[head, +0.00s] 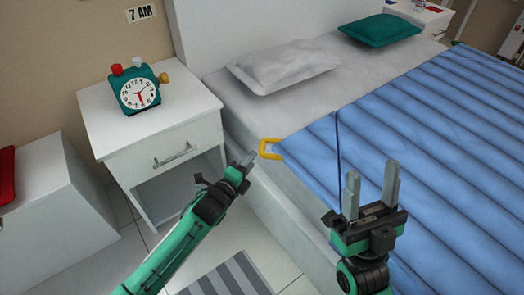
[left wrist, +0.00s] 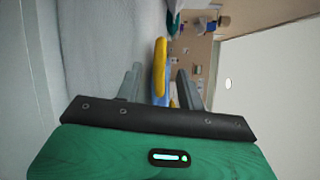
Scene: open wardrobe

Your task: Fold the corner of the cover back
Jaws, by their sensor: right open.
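The blue ridged cover (head: 430,125) lies over the bed, with a yellow loop handle (head: 262,149) at its near left corner. My left gripper (head: 248,158) is just left of this handle at the bed's side. In the left wrist view its two fingers (left wrist: 158,85) stand apart, and the yellow handle (left wrist: 160,62) shows in the gap between them, not clamped. My right gripper (head: 377,180) is open and empty over the cover's near edge, fingers pointing up in the picture. A thin dark line on the cover runs beside it.
A white pillow (head: 283,66) and a green pillow (head: 379,30) lie at the head of the bed on a bare pale sheet. A white nightstand (head: 160,140) with a green alarm clock (head: 139,92) stands left of the bed. A striped rug (head: 228,276) lies on the floor.

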